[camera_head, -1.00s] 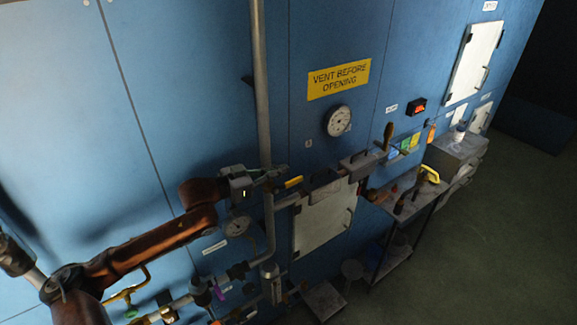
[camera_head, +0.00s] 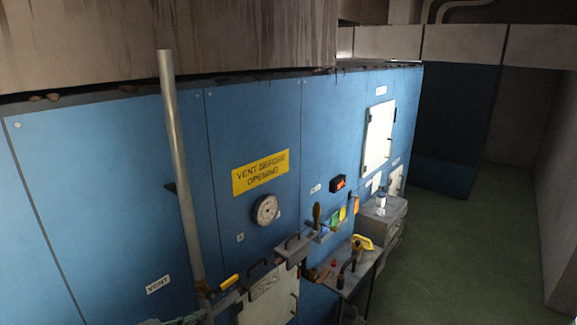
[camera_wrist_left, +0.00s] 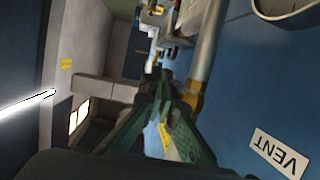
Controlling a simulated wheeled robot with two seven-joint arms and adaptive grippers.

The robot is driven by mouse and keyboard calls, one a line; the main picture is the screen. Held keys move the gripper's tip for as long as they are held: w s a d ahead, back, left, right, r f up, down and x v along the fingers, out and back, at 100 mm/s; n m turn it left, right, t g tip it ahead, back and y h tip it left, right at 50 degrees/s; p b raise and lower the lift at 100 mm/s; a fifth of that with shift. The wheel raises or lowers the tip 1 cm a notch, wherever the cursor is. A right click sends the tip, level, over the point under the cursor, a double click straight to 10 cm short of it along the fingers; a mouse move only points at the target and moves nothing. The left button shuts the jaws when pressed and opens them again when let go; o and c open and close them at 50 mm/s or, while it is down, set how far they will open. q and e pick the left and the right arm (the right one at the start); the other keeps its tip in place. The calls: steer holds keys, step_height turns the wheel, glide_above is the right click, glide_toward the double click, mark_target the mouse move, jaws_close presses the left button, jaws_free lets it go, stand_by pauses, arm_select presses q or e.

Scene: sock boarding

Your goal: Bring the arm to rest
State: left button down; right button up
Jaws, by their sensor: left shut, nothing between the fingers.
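My left gripper (camera_wrist_left: 165,84) shows in the left wrist view, its green fingers together and nothing between them. A grey vertical pipe (camera_wrist_left: 208,45) is close to the fingers on the right, in front of the blue panel. Whether they touch it, I cannot tell. In the head view only a small greenish piece of the left gripper (camera_head: 182,319) shows at the bottom edge, left of the pipe's lower part. The rest of the left arm is out of that view. My right gripper is in neither view.
The blue cabinet wall (camera_head: 95,170) carries a yellow sign (camera_head: 260,173), a round gauge (camera_head: 266,209) and a VENT label (camera_head: 158,285). A small side table (camera_head: 352,278) with tools stands at the right. Green floor (camera_head: 460,250) is clear beyond it.

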arm_select(q)
steer(key=s+a+f+n+g+y, duration=0.25)
steer(key=s+f, duration=0.45)
steer(key=f, duration=0.4)
steer(key=s+a+f+n+g+y, duration=0.1)
steer(key=s+f+y, duration=0.2)
steer(key=s+f, duration=0.6)
steer(key=s+a+f+n+g+y, duration=0.2)
steer(key=s+f, duration=0.4)
steer(key=s, duration=0.2)
steer(key=s+a+f+n+g+y, duration=0.1)
steer(key=s+a+f+g+y, duration=0.15)
steer(key=s+f, duration=0.45)
steer(key=s+d+f+g+b, duration=0.15)
steer(key=f+b, duration=0.25)
steer(key=f, duration=1)
steer(key=s+f+h+b, duration=0.15)
steer(key=f+b, duration=0.25)
steer(key=f, duration=1)
steer(key=s+f+g+b, duration=0.1)
steer(key=s+f+b, duration=0.25)
steer(key=f, duration=1.15)
steer(key=s+f+b, duration=0.4)
steer(key=s+f, duration=0.5)
steer(key=f, duration=0.2)
steer(key=s+f+b, duration=0.4)
steer(key=s+f, duration=0.4)
steer(key=f, duration=0.4)
steer(key=shift+s+m+g, duration=0.35)
steer(key=shift+m, duration=0.1)
